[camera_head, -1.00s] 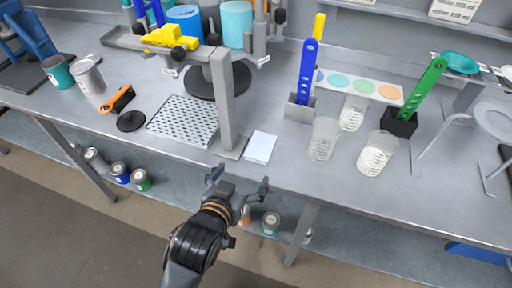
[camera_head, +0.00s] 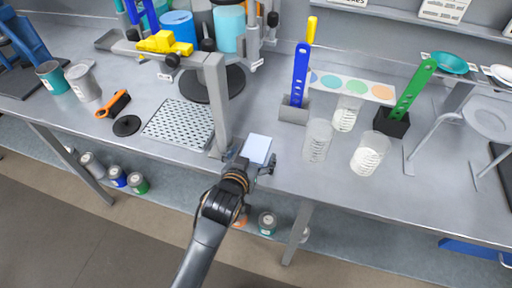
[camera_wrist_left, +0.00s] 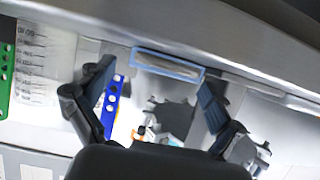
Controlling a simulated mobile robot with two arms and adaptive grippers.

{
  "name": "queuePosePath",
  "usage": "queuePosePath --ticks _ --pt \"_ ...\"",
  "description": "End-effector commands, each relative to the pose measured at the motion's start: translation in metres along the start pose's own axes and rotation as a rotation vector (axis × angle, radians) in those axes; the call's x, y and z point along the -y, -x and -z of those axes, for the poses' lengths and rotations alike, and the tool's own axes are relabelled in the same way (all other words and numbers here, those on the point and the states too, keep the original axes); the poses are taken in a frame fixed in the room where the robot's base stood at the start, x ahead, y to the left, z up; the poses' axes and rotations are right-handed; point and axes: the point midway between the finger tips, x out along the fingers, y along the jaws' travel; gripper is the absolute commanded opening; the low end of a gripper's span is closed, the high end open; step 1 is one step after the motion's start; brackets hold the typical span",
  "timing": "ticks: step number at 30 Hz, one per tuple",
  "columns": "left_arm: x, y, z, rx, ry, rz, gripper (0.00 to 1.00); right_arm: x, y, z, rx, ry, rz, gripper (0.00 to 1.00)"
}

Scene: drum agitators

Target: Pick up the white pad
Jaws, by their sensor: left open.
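The white pad (camera_head: 257,149) lies flat near the front edge of the bench in the head view, right of the grey post of a frame. My left gripper (camera_head: 243,164) is at the bench's front edge, just in front of the pad, with its fingers spread to either side of the pad's near end. In the left wrist view the open fingers (camera_wrist_left: 155,98) show with nothing gripped between them. A pale, blue-edged slab (camera_wrist_left: 168,65), apparently the pad's near side, shows between and beyond them. Contact with the pad cannot be told. My right gripper is not in view.
The grey frame post (camera_head: 217,105) stands close left of the pad, beside a perforated plate (camera_head: 179,123). Clear beakers (camera_head: 317,140) stand to the right, with a blue perforated strip (camera_head: 300,75) in a grey holder behind. Cans (camera_head: 267,223) sit on the lower shelf.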

Motion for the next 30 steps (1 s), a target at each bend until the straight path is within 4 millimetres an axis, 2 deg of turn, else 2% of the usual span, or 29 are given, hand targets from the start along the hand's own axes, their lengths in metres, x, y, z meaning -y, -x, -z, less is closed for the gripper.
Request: queuePosePath --ticks 5,13,21,23,24,30 --pt "0.001 -0.018 0.001 0.0 -0.001 0.001 0.92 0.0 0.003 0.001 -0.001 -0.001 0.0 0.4" --pt "0.001 -0.02 0.0 0.0 -0.001 0.001 0.9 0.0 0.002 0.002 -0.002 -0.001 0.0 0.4" --pt "0.001 -0.02 0.0 0.0 -0.001 0.001 0.35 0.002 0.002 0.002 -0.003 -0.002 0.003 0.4" --pt "0.0 -0.02 0.0 0.0 -0.001 0.001 0.32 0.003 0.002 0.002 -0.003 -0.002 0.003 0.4" --pt "0.0 -0.02 0.0 0.0 -0.001 0.001 0.27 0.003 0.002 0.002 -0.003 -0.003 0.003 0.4" --pt "0.0 -0.019 0.001 0.001 -0.001 0.001 0.27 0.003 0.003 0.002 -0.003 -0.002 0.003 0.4"
